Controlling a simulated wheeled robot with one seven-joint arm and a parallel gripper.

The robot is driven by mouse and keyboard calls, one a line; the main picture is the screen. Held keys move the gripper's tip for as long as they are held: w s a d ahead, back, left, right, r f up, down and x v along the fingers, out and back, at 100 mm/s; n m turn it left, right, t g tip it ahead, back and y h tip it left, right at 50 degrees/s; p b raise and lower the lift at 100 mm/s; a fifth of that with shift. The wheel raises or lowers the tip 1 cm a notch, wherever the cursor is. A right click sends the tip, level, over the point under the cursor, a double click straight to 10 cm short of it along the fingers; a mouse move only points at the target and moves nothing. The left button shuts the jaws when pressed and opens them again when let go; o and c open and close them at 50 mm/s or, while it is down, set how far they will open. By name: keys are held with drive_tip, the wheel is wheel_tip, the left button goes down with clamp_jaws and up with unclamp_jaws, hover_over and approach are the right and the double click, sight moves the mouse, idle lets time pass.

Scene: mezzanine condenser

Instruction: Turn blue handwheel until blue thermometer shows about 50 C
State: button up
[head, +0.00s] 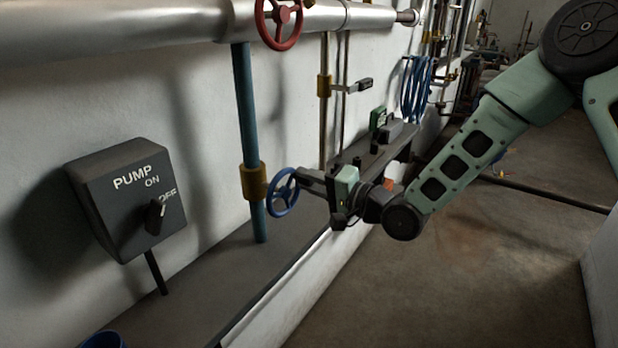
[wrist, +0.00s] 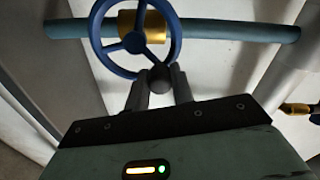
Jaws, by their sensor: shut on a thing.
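The blue handwheel (head: 284,192) is mounted on a brass valve body (head: 254,182) on a vertical blue pipe (head: 244,110). My gripper (head: 298,178) reaches in from the right at the wheel. My gripper's two fingers (wrist: 160,82) close on a dark round knob at the near edge of the wheel's rim. I cannot make out a blue thermometer or any reading in either view.
A dark pump switch box (head: 125,200) is on the wall at left. A red handwheel (head: 279,22) hangs on the silver pipe (head: 130,28) above. A ledge (head: 225,275) runs along the wall below. A coiled blue hose (head: 416,90) hangs farther back. Open floor (head: 480,270) lies at right.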

idle(0.4)
drive_tip(key=o, duration=1)
drive_tip(key=b+v, duration=0.2)
drive_tip(key=v, duration=1.5)
drive_tip(key=shift+d, duration=0.2)
drive_tip(key=shift+s+f, duration=0.1)
drive_tip(key=shift+s, duration=0.05)
drive_tip(key=s+a+f+n+g+h, duration=0.45)
drive_tip(key=f+n+h, duration=0.2)
drive_tip(key=h, duration=0.25)
drive_tip(key=s+r+n+g+h, duration=0.2)
drive_tip(key=s+r+n+g, duration=0.1)
drive_tip(key=s, duration=0.6)
drive_tip(key=s+r+n+g+h, duration=0.2)
drive_tip(key=s+n+g, duration=0.1)
drive_tip(key=s, duration=0.7)
drive_tip(key=shift+s+d+r+h+p, duration=0.3)
drive_tip(key=shift+d+r+p, duration=0.05)
drive_tip(key=shift+d+p, duration=0.15)
